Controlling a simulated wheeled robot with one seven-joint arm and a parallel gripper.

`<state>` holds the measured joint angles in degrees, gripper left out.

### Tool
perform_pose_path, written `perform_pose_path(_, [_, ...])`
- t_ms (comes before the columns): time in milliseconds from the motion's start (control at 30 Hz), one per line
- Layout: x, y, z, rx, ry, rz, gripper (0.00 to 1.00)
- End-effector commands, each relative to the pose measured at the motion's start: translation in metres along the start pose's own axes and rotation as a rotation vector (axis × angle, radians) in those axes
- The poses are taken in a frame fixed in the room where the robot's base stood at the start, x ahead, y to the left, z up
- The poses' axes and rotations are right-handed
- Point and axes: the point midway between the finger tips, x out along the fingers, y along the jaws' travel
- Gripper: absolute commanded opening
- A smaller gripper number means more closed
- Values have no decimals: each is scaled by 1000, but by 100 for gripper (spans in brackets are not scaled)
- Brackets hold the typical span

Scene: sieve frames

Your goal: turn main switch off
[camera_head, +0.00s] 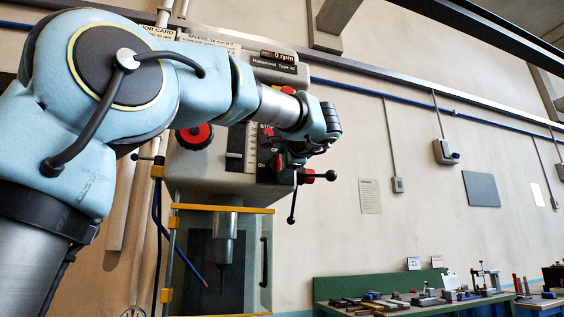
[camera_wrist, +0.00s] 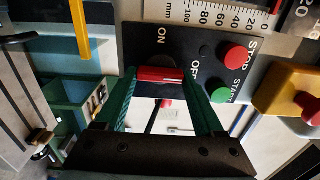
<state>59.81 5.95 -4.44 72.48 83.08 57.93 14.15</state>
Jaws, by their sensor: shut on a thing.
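The main switch (camera_wrist: 160,75) is a red handle on a dark panel, with "ON" above it and "OFF" to its right in the wrist view. A pale mark shows near the right part of the handle; I cannot tell for sure which label it points to. My gripper (camera_wrist: 163,84) has its two dark green fingers on either side of the handle and is shut on it. In the head view my gripper (camera_head: 284,160) is at the front panel of the drill press (camera_head: 212,165), and the fingers largely hide the switch.
A red STOP button (camera_wrist: 235,57) and a green START button (camera_wrist: 221,92) sit close to the right finger. A yellow box with a red button (camera_wrist: 306,106) is further right. Black feed levers (camera_head: 320,176) stick out beside my gripper. The display (camera_head: 277,56) reads 0 rpm.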

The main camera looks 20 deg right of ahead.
Motion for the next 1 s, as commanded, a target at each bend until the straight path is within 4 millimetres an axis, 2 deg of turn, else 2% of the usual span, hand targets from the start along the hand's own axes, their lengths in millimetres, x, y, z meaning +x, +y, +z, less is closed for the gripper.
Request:
perform_pose_path(400, [0,0,-1,10,1,0,14])
perform_pose_path(433, [0,0,-1,10,1,0,71])
perform_pose_path(700, [0,0,0,9,1,0,100])
perform_pose_path(1000, [-4,1,0,7,1,0,100])
